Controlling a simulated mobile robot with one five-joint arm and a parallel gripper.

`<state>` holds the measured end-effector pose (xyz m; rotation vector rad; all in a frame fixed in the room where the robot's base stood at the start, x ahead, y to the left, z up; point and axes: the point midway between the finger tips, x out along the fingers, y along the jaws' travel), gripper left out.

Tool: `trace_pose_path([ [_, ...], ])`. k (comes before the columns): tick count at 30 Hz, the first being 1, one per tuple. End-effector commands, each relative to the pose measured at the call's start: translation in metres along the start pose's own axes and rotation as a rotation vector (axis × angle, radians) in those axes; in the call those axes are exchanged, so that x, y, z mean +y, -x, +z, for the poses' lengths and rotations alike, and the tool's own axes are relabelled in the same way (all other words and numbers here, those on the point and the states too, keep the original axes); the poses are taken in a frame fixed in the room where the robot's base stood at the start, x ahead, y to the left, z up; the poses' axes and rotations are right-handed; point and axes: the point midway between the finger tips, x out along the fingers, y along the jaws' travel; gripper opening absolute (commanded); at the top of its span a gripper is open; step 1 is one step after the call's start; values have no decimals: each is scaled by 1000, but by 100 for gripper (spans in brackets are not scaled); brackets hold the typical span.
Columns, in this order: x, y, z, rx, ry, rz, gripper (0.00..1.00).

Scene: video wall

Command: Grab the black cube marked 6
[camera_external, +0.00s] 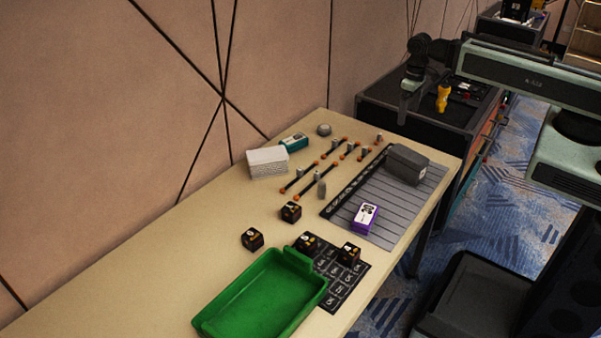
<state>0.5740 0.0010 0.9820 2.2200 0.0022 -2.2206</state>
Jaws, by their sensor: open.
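Several small black cubes with orange-and-white marks are on the beige table. One black cube (291,212) stands near the table's middle, and another black cube (252,239) is to its lower left. A third black cube (306,243) and one more black cube (348,254) sit on a black grid mat (339,290). The marks are too small to read, so I cannot tell which cube is the 6. My gripper (404,108) is open, above the dark cabinet past the table's far right end, well away from the cubes.
A green tray (212,318) lies beside the grid mat. A grey slatted mat (411,211) holds a purple-and-white box (365,217) and a dark grey box (407,164). Orange-and-black rods (318,178), a white stack (267,163) and a yellow bottle (443,97) stand farther back. The table's left part is clear.

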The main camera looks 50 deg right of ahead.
Motion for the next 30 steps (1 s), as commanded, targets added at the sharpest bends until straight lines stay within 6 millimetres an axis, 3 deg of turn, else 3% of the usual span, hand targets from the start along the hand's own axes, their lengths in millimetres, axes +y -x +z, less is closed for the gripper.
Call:
trace_pose_path([
  [1, 0, 0, 0, 0, 0, 0, 83],
  [3, 0, 0, 0, 0, 0, 0, 69],
  [12, 0, 0, 0, 0, -15, 0, 69],
  [17, -9, 0, -12, 34, -266, -43, 69],
  [23, -72, 6, -88, 40, -810, -345, 69],
  [26, -124, -7, -133, -34, -1053, -529, 69],
  [30, -220, -30, -190, -252, -1351, -778, 69],
])
